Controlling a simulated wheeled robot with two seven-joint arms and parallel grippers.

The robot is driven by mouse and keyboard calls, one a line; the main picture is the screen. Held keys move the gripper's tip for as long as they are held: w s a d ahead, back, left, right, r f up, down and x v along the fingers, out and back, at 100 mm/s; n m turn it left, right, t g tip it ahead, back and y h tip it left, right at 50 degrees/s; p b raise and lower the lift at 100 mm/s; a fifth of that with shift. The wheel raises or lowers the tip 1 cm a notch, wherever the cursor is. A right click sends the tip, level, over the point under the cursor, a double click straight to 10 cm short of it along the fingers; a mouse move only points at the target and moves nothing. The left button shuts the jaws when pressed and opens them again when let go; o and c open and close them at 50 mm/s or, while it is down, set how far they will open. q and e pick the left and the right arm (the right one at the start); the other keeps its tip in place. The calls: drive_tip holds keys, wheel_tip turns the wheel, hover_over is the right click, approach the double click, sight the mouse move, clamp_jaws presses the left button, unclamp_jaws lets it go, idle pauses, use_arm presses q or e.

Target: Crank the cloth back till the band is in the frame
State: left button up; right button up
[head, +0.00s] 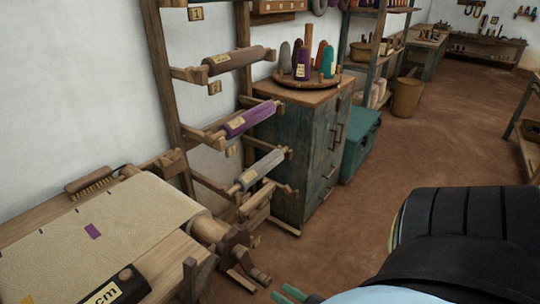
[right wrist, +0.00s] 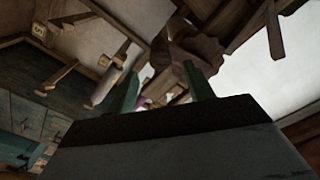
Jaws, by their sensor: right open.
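The cream cloth (head: 140,215) lies flat over the loom and wraps a wooden roller at its right end. A toothed wooden wheel with a crank handle (head: 250,275) sits at the roller's near end. My right gripper (head: 289,294) shows only its green fingertips at the bottom edge, right of the crank. In the right wrist view its fingers (right wrist: 162,90) are apart and empty, with the toothed wheel (right wrist: 195,50) beyond them. My left gripper is out of view.
A wooden rack with rolled cloths (head: 250,118) stands behind the loom. A teal cabinet (head: 295,150) with thread cones and a teal chest (head: 361,145) stand to its right. A brush (head: 92,180) lies at the cloth's far edge. The brown floor (head: 350,220) is clear.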

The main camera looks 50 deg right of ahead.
drive_tip(key=s, duration=0.5)
drive_tip(key=shift+s, duration=0.15)
idle(0.3)
drive_tip(key=s+a+f+n+g, duration=0.2)
drive_tip(key=f+g, duration=0.2)
drive_tip(key=f, duration=0.4)
drive_tip(key=s+a+f+n+g, duration=0.2)
drive_tip(key=f+g, duration=0.1)
drive_tip(key=f, duration=0.4)
drive_tip(key=s+a+f+n+g, duration=0.2)
drive_tip(key=s+f+n+g, duration=0.1)
drive_tip(key=s+f+g, duration=0.2)
drive_tip(key=s+a+f+n+g+h, duration=0.1)
drive_tip(key=s+a+f+n+g, duration=0.1)
drive_tip(key=s+f+g, duration=0.3)
drive_tip(key=shift+s+f+n, duration=0.4)
drive_tip(key=shift+s+f, duration=0.25)
drive_tip(key=shift+s, duration=0.6)
